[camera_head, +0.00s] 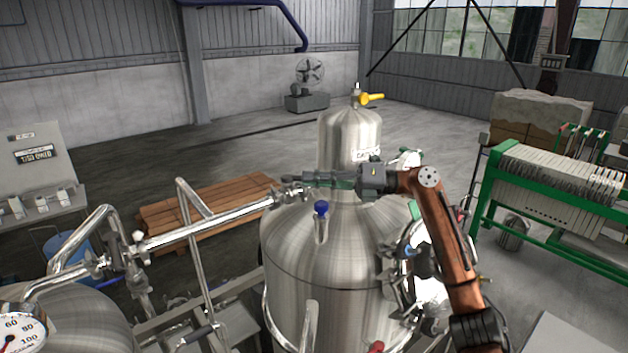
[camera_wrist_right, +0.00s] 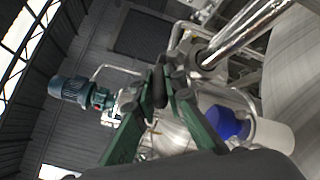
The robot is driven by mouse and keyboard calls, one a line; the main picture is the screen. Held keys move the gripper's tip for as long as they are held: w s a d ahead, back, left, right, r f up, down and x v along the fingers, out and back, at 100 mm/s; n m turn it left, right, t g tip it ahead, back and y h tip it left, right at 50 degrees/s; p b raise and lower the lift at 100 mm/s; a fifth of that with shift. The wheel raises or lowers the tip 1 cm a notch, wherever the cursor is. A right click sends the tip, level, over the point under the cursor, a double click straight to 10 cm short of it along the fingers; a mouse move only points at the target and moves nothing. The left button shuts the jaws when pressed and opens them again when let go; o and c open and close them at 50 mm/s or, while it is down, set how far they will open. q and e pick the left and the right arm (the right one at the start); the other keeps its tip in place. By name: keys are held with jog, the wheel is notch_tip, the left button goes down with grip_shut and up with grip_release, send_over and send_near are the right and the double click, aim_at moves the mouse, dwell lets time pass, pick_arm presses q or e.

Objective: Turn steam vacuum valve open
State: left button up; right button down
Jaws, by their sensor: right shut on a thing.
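My right gripper (camera_head: 290,180) reaches in from the right over the steel tank (camera_head: 340,260), with its fingers pointing left. It is shut on a small dark handle (camera_wrist_right: 160,87), seen between the green fingertips in the right wrist view. This looks like the handle of the steam vacuum valve, by the fitting (camera_head: 291,195) where the steel pipe (camera_head: 205,228) meets the tank. The fingers hide much of the handle, so I cannot tell its turn angle. My left gripper is not in view.
A blue-capped fitting (camera_head: 321,208) stands on the tank close below the fingers; the blue cap also shows in the right wrist view (camera_wrist_right: 228,123). A yellow-handled valve (camera_head: 371,98) tops the tank. A green-framed filter press (camera_head: 550,190) stands at right, a wooden pallet (camera_head: 190,212) behind.

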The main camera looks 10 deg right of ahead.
jog(key=c, duration=2.2)
grip_release()
jog(key=shift+w+d+r, duration=0.1)
jog(key=shift+r, duration=0.15)
jog(key=shift+o, duration=1.2)
jog(key=shift+f, duration=0.1)
jog(key=v, duration=1.2)
